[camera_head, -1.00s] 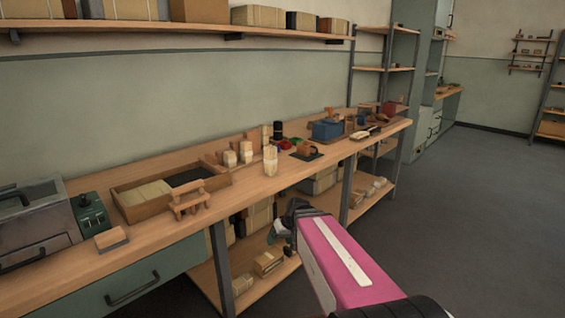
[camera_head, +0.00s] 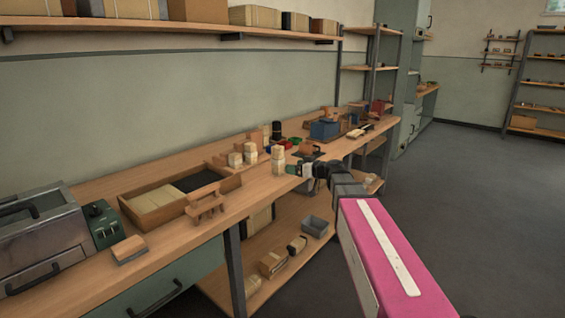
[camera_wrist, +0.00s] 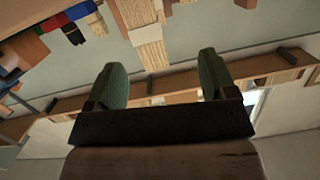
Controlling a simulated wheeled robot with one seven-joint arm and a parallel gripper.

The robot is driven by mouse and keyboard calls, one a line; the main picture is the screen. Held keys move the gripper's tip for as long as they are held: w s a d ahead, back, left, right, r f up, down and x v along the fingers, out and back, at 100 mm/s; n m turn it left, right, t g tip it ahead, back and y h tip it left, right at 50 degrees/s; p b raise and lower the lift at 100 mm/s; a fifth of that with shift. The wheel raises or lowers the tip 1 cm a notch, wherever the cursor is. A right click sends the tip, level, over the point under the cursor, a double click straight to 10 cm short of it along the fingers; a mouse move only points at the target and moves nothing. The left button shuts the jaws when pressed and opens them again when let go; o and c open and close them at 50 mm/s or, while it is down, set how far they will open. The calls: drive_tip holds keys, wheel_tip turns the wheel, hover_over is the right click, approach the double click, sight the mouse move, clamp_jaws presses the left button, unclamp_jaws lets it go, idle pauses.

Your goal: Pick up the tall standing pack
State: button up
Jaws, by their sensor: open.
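The tall standing pack (camera_head: 278,160) is pale and banded. It stands upright near the front edge of the workbench (camera_head: 100,277). My gripper (camera_head: 296,169) is at about bench height, just right of the pack in the head view. In the wrist view my gripper (camera_wrist: 162,60) is open, with two green fingers apart and nothing held. A pale banded column, apparently the pack (camera_wrist: 147,32), shows ahead of the gap between the fingers, nearer the left finger. I cannot tell whether any finger touches it.
Shorter pale packs (camera_head: 235,160) stand behind and left of the pack. A dark cylinder (camera_head: 277,131), a red dish (camera_head: 283,142) and a blue box (camera_head: 324,130) lie beyond. A wooden tray (camera_head: 150,217) and small wooden stand (camera_head: 205,204) are to the left. Open floor lies right.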

drive_tip(key=t, duration=0.2)
approach(282, 149)
drive_tip(key=w, duration=0.1)
drive_tip(key=shift+n+y, duration=0.3)
drive_tip(key=shift+y, duration=0.1)
drive_tip(key=x, duration=0.5)
drive_tip(key=shift+w+a+f, duration=0.15)
drive_tip(key=shift+a+f, duration=0.05)
drive_tip(key=shift+a, duration=0.05)
drive_tip(key=shift+s+x, duration=0.2)
drive_tip(key=shift+x, duration=2.85)
drive_tip(key=shift+a+f, duration=0.15)
drive_tip(key=c, duration=1.3)
